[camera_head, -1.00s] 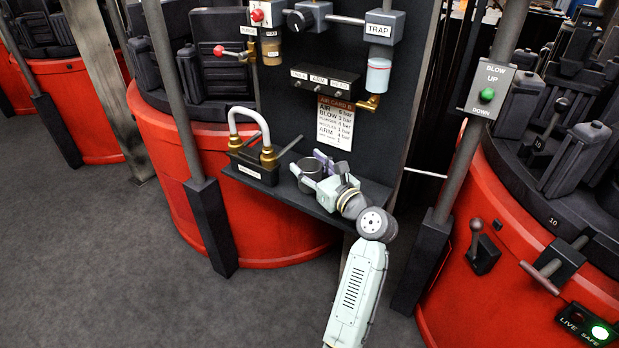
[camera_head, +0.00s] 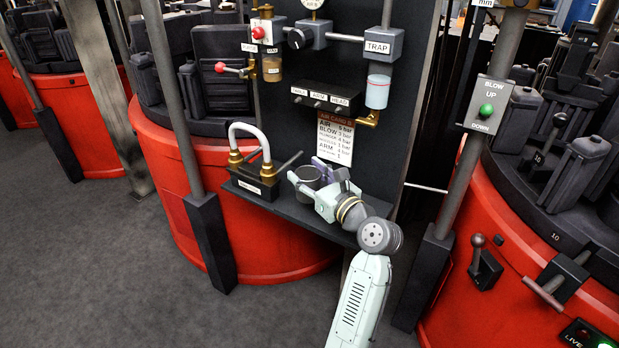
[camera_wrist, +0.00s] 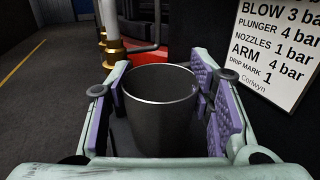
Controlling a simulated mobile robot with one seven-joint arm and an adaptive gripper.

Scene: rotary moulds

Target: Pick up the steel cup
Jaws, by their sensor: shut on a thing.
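The steel cup (camera_wrist: 160,112) is a dark grey, open-topped cup standing upright in the middle of the wrist view. In the head view the cup (camera_head: 307,176) shows over the black shelf, partly hidden by my gripper. My gripper (camera_wrist: 158,100) has its purple-padded fingers on either side of the cup and is shut on it. In the head view my gripper (camera_head: 308,180) reaches in from the lower right, low over the shelf. I cannot tell whether the cup's base touches the shelf.
The black shelf (camera_head: 290,208) carries a block with a looped hose and brass fittings (camera_head: 252,160) just left of the cup. A dark panel with a printed air card (camera_head: 335,138) stands behind. Red round machines (camera_head: 240,240) lie below and at the right (camera_head: 500,270).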

